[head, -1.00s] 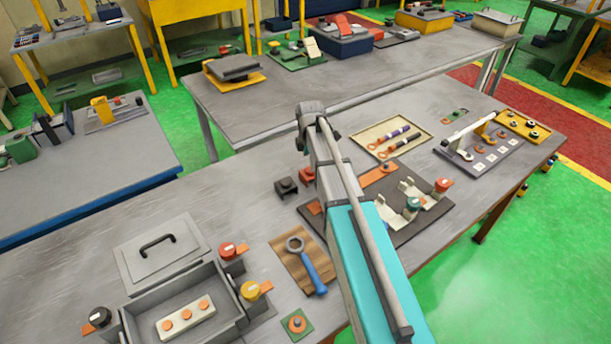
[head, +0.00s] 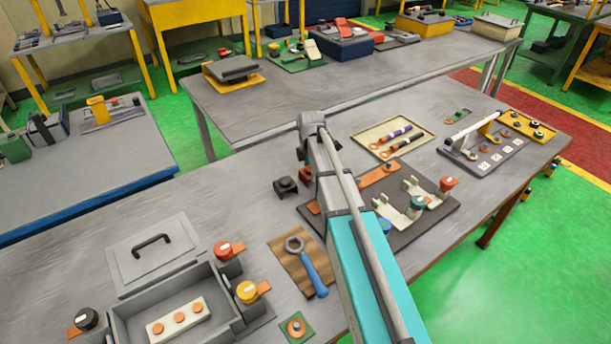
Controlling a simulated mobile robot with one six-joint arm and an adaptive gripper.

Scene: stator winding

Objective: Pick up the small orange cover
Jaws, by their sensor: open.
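A small red-orange cover-like block (head: 305,175) stands on the near grey bench, beside a similar black block (head: 286,187). It is partly hidden by my arm, and I cannot tell for sure that it is the small orange cover. My arm reaches up from the bottom of the head view, over the bench, just right of this block. My gripper is not visible; the arm hides what lies behind it.
A dark board (head: 437,226) with metal brackets lies right of my arm. A tray (head: 368,137) with two tools is behind it. A wrench (head: 314,271) on a brown mat and an open grey box (head: 122,312) are at front left. Bare bench lies left of the black block.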

